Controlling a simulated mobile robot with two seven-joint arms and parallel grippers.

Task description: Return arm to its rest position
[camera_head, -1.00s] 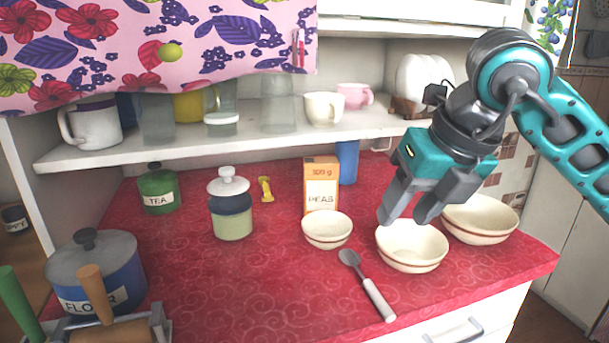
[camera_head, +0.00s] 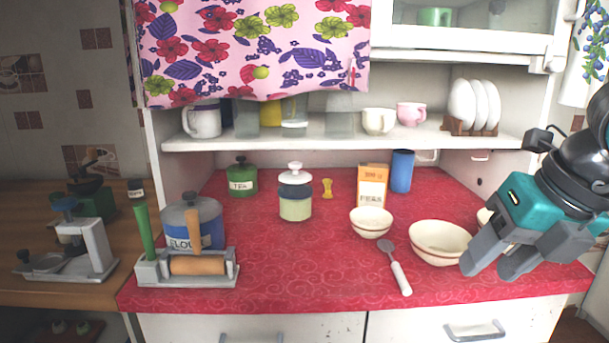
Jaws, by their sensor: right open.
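My right gripper (camera_head: 492,268) is at the right of the head view, fingers apart and empty, pointing down and to the left. It hangs just right of the middle cream bowl (camera_head: 437,245) and in front of another bowl (camera_head: 484,217), which it mostly hides. I cannot tell whether a fingertip touches the middle bowl. The right arm comes in from the right edge. My left gripper is not in view.
The red oilcloth counter (camera_head: 300,265) holds a small bowl (camera_head: 371,223), a spoon (camera_head: 397,268), a peas box (camera_head: 372,186), a blue cup (camera_head: 401,171), canisters and a rolling-pin rack (camera_head: 150,272). A shelf (camera_head: 340,133) with mugs and plates runs above. The counter's front middle is clear.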

